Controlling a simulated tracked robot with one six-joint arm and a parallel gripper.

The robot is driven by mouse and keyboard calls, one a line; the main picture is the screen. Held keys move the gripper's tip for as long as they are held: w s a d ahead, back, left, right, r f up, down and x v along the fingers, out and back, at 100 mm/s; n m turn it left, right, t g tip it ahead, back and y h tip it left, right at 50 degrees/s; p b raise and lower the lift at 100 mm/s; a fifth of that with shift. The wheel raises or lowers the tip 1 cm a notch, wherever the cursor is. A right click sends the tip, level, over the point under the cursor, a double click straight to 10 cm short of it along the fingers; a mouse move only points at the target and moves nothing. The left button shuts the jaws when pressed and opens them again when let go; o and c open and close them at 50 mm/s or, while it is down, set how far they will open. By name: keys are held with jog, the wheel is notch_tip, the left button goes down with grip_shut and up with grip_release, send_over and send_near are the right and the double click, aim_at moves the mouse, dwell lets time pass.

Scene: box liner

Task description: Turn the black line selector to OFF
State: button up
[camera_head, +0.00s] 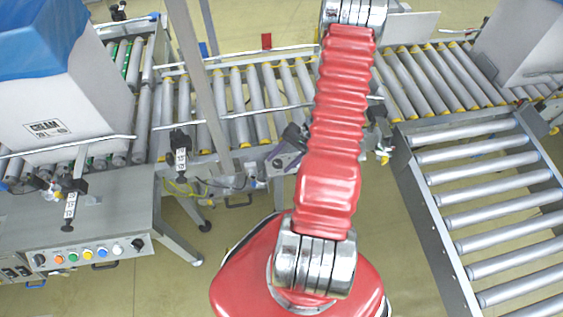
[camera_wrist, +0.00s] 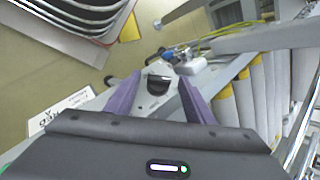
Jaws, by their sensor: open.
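A black selector knob (camera_wrist: 158,86) shows in the wrist view on a light grey plate, between the two purple fingers of my gripper (camera_wrist: 159,79). The fingers are open, one on each side of the knob, with gaps visible beside it. I cannot tell how far the fingertips are from the plate or which marking the knob points to. In the head view, a small grey unit with a dark round part (camera_head: 278,163) shows left of my red arm. My arm hides much of that area, and I cannot make out the gripper clearly there.
A control panel (camera_head: 95,252) with coloured buttons and black knobs stands at lower left. Roller conveyors (camera_head: 235,100) run across the back, and another (camera_head: 490,190) lies at right. A blue fitting and yellow cables (camera_wrist: 225,32) lie beyond the knob. A white label (camera_wrist: 62,108) shows at left.

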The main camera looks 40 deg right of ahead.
jog(key=shift+a+f, duration=0.1)
jog(key=shift+f, duration=0.05)
jog(key=shift+w, duration=0.1)
jog(key=c, duration=1)
jog(key=shift+a, duration=0.2)
jog(key=shift+d, duration=0.15)
jog(key=shift+c, duration=0.2)
